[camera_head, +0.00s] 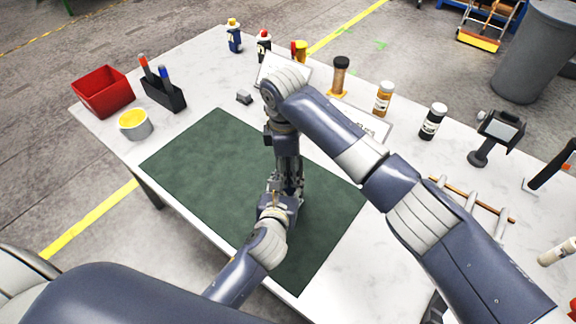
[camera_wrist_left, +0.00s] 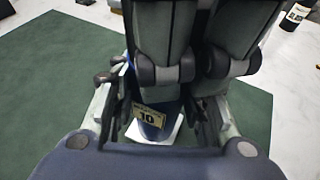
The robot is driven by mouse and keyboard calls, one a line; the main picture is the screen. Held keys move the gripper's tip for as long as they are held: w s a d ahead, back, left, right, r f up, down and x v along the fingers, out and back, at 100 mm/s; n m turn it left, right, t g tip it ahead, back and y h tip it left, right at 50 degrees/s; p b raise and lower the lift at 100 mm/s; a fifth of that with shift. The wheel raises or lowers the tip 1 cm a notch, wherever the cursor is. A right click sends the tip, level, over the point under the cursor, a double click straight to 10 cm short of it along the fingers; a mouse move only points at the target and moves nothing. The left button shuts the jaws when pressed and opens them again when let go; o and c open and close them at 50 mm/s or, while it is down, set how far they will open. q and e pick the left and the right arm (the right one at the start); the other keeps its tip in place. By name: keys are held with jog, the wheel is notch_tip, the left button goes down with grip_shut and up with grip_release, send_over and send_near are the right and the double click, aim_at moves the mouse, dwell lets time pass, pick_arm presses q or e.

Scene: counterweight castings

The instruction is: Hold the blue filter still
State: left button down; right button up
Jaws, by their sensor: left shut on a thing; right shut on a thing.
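The blue filter (camera_wrist_left: 150,108) shows in the left wrist view as a small blue body with a yellow label marked 10. A white piece shows just below the label. My left gripper (camera_head: 284,190) is shut on it from the near side, its fingers (camera_wrist_left: 158,92) on either side of the blue body. My right gripper (camera_head: 287,168) comes from the far side and meets the left one above the green mat (camera_head: 205,150). Its dark fingers also show close up in the left wrist view (camera_wrist_left: 197,68). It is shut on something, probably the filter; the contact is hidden. The head view hides the filter behind the grippers.
A red bin (camera_head: 103,92), a black marker holder (camera_head: 163,95) and a cup with yellow contents (camera_head: 135,124) stand left. Several bottles, including an amber jar (camera_head: 383,99) and a black jar (camera_head: 432,122), line the back. A rack (camera_head: 470,205) stands right. The mat is mostly clear.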

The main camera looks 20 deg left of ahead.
jog(key=shift+d+f, duration=0.15)
jog(key=shift+f, duration=1.05)
jog(key=shift+o, duration=0.7)
jog(key=o, duration=1)
jog(key=shift+a+r, duration=0.25)
jog(key=shift+r, duration=0.05)
jog(key=shift+w+r, duration=0.1)
jog(key=shift+r, duration=1.95)
jog(key=c, duration=0.7)
jog(key=shift+c, duration=0.3)
